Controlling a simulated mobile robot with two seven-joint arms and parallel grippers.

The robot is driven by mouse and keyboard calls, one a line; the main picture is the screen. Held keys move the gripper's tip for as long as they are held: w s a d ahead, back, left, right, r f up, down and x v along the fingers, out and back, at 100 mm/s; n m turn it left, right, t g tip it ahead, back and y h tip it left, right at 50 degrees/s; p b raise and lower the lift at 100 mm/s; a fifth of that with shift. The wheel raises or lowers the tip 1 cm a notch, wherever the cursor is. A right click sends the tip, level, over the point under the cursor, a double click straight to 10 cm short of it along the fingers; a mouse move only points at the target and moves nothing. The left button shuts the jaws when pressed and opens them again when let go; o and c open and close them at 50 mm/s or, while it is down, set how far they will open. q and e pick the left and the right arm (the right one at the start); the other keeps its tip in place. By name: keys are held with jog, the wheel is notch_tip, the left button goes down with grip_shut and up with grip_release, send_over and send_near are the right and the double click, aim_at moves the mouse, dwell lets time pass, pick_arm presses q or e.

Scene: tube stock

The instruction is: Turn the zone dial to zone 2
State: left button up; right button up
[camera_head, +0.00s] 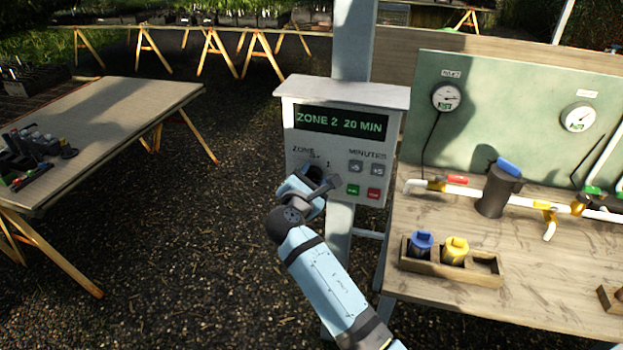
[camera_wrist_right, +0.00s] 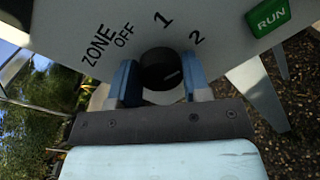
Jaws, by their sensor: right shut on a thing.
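The control box (camera_head: 335,135) is a white unit on a post, and its display (camera_head: 342,123) reads "ZONE 2 20 MIN". In the right wrist view the black zone dial (camera_wrist_right: 158,66) sits below the marks OFF, 1 and 2. A light pointer line on it slants toward the right, on the side of the 2. My right gripper (camera_wrist_right: 163,84) has one blue finger on each side of the dial and is shut on it. In the head view the right gripper (camera_head: 314,176) covers most of the dial. My left gripper is not in view.
Minutes buttons (camera_head: 367,168) and green and red buttons (camera_head: 363,191) sit right of the dial. A wooden bench (camera_head: 540,285) with pipes, gauges and a valve tray (camera_head: 455,271) stands on the right. A table (camera_head: 110,125) stands on the left, with gravel between.

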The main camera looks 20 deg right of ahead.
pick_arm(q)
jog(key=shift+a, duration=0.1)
pick_arm(e)
jog(key=shift+r, duration=0.1)
jog(key=o, duration=0.9)
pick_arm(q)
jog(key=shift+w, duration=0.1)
pick_arm(e)
jog(key=shift+o, duration=0.2)
